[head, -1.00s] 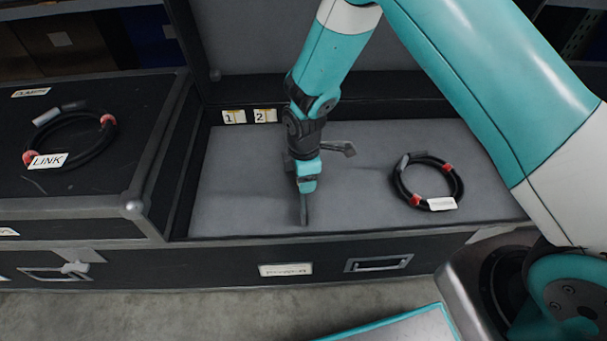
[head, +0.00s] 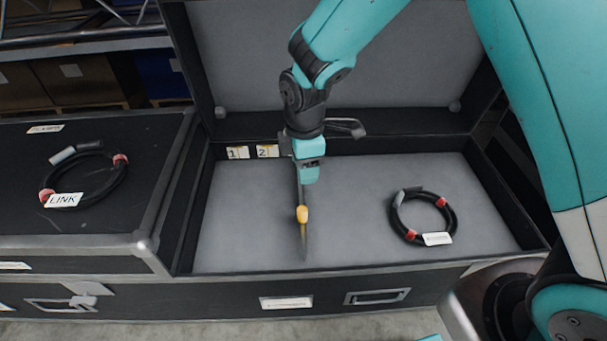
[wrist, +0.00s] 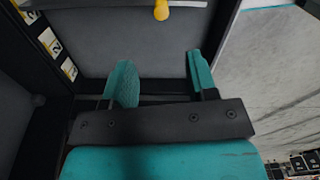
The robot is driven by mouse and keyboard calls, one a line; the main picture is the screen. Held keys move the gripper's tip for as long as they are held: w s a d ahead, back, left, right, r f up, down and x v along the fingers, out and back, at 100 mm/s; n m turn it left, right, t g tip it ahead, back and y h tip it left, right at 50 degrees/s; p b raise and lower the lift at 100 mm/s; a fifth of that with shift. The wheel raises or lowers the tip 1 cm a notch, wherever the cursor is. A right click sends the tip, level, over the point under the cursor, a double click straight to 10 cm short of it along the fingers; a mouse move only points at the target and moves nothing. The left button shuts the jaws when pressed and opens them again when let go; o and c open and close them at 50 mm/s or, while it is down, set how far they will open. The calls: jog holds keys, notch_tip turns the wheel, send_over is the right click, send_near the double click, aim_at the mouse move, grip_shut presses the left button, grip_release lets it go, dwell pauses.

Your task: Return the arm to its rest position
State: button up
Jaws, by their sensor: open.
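My gripper (head: 308,172) hangs pointing down over the open case (head: 215,265), with its lid raised behind. In the wrist view its two teal fingers (wrist: 160,72) stand apart with nothing between them. A small yellow-orange piece (head: 302,214) shows below the gripper on a thin dark upright shape. It also shows beyond the fingertips in the wrist view (wrist: 161,10); I cannot tell what it belongs to. My arm reaches in from the upper right.
A black cable coil (head: 452,222) with red bands and a white tag lies on the case's grey floor at right. Another coil (head: 121,180), tagged LINK, lies on the closed case (head: 25,215) at left. Labels 1 (head: 237,153) and 2 (head: 267,151) mark the back wall.

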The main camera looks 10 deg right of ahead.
jog(key=shift+r, duration=0.3)
jog(key=s+d+r+m+y, duration=0.15)
jog(key=s+r+m, duration=0.35)
jog(key=s+r, duration=0.5)
jog(key=s+d+r+m+y, duration=0.1)
jog(key=s+r+m+y, duration=0.2)
jog(key=s+r+m, duration=0.55)
jog(key=s+r+n+p, duration=0.1)
jog(key=s+r+p, duration=0.1)
jog(key=r+p, duration=1)
jog(key=s+r+n+p, duration=0.1)
jog(key=s+r+p, duration=0.1)
jog(key=r+p, duration=1)
jog(key=shift+d+r+p, duration=0.2)
jog(key=shift+r+p, duration=0.2)
jog(key=shift+r, duration=0.25)
jog(key=shift+n, duration=0.25)
